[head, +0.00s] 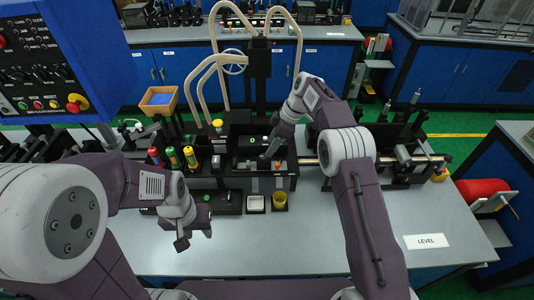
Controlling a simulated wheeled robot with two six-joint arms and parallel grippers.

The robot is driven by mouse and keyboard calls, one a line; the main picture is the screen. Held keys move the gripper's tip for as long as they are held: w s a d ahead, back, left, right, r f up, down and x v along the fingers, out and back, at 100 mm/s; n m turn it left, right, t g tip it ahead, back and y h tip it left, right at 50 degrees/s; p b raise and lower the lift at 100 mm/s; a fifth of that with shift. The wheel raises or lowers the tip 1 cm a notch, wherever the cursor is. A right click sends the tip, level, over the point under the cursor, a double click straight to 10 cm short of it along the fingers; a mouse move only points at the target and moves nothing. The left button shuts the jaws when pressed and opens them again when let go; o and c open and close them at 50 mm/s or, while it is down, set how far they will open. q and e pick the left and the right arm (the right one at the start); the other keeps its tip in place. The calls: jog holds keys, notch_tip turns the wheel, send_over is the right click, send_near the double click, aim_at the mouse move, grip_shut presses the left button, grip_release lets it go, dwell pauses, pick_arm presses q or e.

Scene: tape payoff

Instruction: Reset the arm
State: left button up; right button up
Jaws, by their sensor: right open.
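My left gripper (194,238) hangs over the bare grey bench at left centre. Its two fingers are apart with nothing visible between them. My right gripper (268,152) is open at the black machine (240,185) at the back of the bench, its fingers near the machine's dark recess. Whether it touches anything there is too small to tell. A lever-like arm that the task could mean cannot be made out clearly; a metal rod (425,159) runs out to the right from behind my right arm.
Red, green and yellow-topped cylinders (172,157) stand left of the machine. A "LEVEL" card (426,241) lies at right. A control box (50,60) overhangs the left. The bench front (250,250) is clear.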

jog(key=v, duration=0.3)
jog(key=shift+d+r, duration=0.1)
jog(key=shift+r, duration=0.1)
notch_tip(320, 180, up, 6)
jog(key=d+t, duration=0.1)
jog(key=s+d+r+m+h, duration=0.1)
jog(key=s+d+r+m, duration=0.1)
jog(key=s+d, duration=0.35)
jog(key=s+d+f+m+h, duration=0.1)
jog(key=s+f+m, duration=0.3)
jog(key=s, duration=0.4)
jog(key=s+d+f+m+h, duration=0.1)
jog(key=s+d+f+m, duration=0.2)
jog(key=s+f+m, duration=0.2)
jog(key=s+d+f+m+h, duration=0.1)
jog(key=s+d+f+m, duration=0.2)
jog(key=s, duration=0.7)
notch_tip(320, 180, down, 2)
jog(key=m, duration=0.2)
jog(key=shift+s+f+m, duration=0.25)
jog(key=shift+s+m, duration=0.05)
